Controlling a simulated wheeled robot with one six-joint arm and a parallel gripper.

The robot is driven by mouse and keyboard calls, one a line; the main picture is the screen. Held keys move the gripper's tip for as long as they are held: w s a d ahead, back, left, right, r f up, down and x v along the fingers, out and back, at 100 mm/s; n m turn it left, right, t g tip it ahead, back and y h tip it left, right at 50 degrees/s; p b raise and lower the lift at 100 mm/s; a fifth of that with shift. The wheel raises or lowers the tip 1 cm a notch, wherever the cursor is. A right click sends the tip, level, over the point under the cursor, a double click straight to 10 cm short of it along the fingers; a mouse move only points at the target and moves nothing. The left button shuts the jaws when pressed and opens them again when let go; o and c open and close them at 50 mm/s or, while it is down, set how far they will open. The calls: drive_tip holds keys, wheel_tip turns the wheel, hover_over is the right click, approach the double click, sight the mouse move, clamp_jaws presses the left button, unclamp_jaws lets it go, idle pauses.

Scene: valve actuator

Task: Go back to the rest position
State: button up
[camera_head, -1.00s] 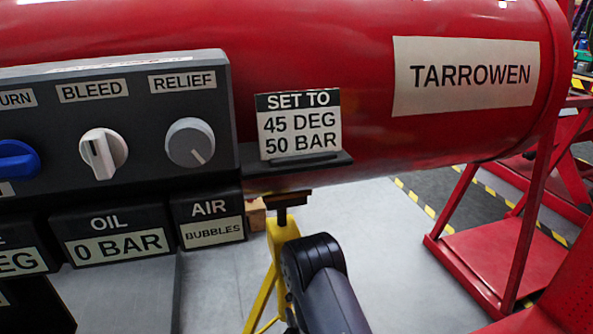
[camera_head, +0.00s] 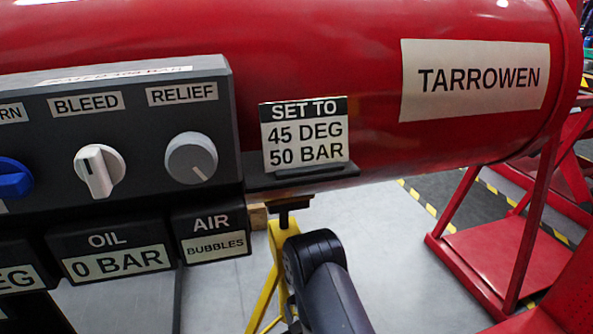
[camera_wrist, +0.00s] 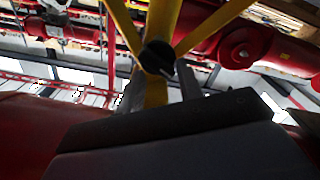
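My arm's dark link (camera_head: 335,297) rises at the bottom middle of the head view, beside the yellow stand; my gripper is out of that view. In the wrist view, my gripper (camera_wrist: 160,85) shows two grey fingers standing apart, with nothing seen held between them. The yellow stand (camera_wrist: 157,18) with a dark hub is behind them. On the panel, the white BLEED knob (camera_head: 98,171) has its handle near upright, tilted slightly. The grey RELIEF knob (camera_head: 191,159) points to lower right. The blue knob (camera_head: 12,178) is cut by the left edge.
The OIL display (camera_head: 110,254) reads 0 BAR and the AIR display (camera_head: 212,236) reads BUBBLES. A sign (camera_head: 305,136) reads SET TO 45 DEG 50 BAR. The red TARROWEN cylinder (camera_head: 370,60) spans the top. A red frame (camera_head: 500,262) stands right; grey floor (camera_head: 390,260) lies between.

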drive_tip(key=shift+d+r+m+p, duration=0.15)
drive_tip(key=shift+m+p, duration=0.7)
drive_tip(key=shift+m, duration=0.85)
drive_tip(key=shift+w+d, duration=0.1)
